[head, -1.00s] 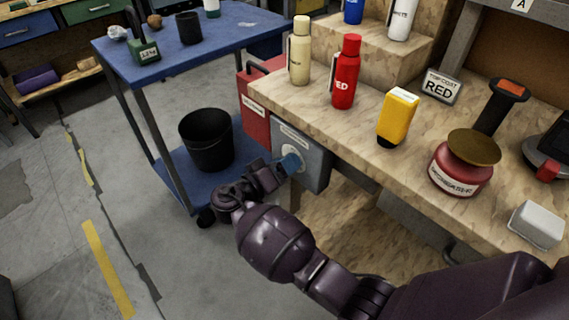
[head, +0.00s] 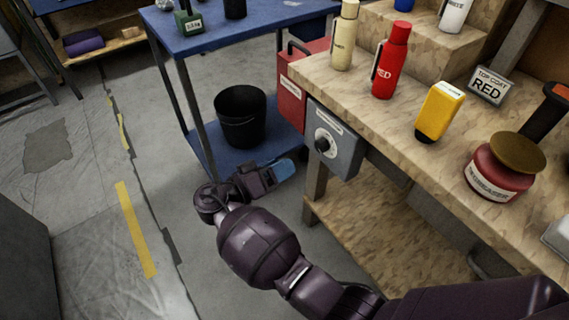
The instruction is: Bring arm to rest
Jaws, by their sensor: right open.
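My right arm reaches in from the lower right. Its gripper (head: 284,170) has blue fingertips and is open and empty. It is in the air to the lower left of the grey box with a black dial (head: 335,138) on the bench's front, apart from it. My left gripper is not in view.
The wooden workbench (head: 400,135) holds a cream bottle (head: 343,38), a red bottle (head: 389,62), a yellow bottle (head: 439,112) and a red jar (head: 503,168). A blue cart (head: 240,28) with a black bin (head: 240,118) stands behind the gripper. The floor at left is clear.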

